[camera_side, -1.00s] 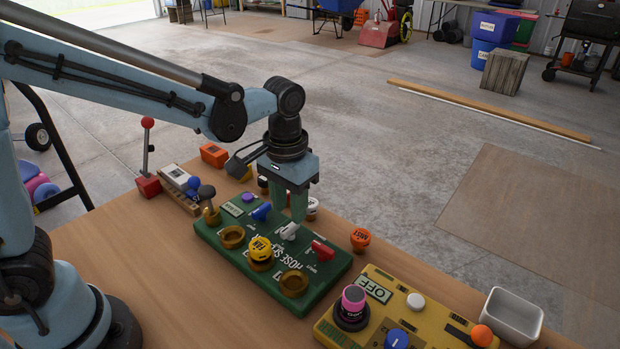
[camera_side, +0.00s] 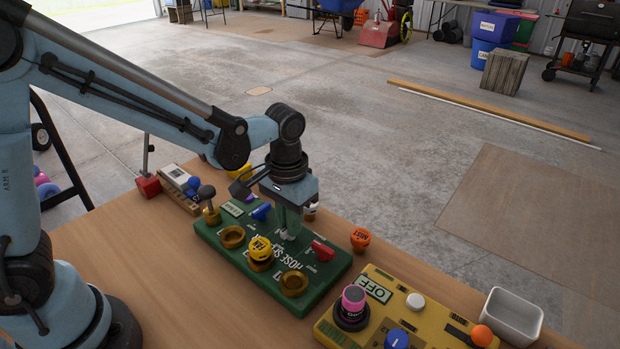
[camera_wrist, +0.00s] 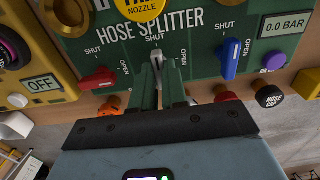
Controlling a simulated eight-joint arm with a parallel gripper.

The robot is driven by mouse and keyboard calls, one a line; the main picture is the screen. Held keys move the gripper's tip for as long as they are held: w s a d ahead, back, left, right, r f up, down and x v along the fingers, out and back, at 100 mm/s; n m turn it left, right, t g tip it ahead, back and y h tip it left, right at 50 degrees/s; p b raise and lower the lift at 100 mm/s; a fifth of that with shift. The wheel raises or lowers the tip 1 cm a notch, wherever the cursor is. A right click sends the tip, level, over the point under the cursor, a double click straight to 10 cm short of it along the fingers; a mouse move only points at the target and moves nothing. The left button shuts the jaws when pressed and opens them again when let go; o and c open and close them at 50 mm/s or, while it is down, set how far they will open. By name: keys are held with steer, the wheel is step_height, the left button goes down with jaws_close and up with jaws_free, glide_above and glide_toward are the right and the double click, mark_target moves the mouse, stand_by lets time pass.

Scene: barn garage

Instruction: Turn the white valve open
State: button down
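The white valve (camera_wrist: 155,58) is a small lever on the green hose splitter panel (camera_wrist: 120,58), between a blue valve (camera_wrist: 231,58) and a red valve (camera_wrist: 98,79). SHUT and OPEN labels are printed beside it. In the side view only a bit of the white valve (camera_side: 284,238) shows below my gripper (camera_side: 290,230). My gripper (camera_wrist: 159,75) points down at the panel, its green fingertips on either side of the white lever. A gap shows between the fingers; whether they press on the lever is unclear.
The panel also carries brass ports and a yellow nozzle cap (camera_side: 260,248). A yellow box (camera_side: 375,316) and a white bin (camera_side: 512,316) stand at the right. An orange cap (camera_side: 360,238) sits on the table (camera_side: 130,235) beside the panel.

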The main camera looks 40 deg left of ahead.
steer(key=shift+m, duration=0.3)
steer(key=m, duration=0.3)
steer(key=shift+m, duration=0.3)
steer(key=m, duration=0.4)
steer(key=shift+m, duration=0.3)
steer(key=m, duration=0.9)
stand_by(0.4)
steer(key=c, duration=1.2)
jaws_free()
steer(key=shift+o, duration=0.2)
steer(key=shift+r, duration=0.1)
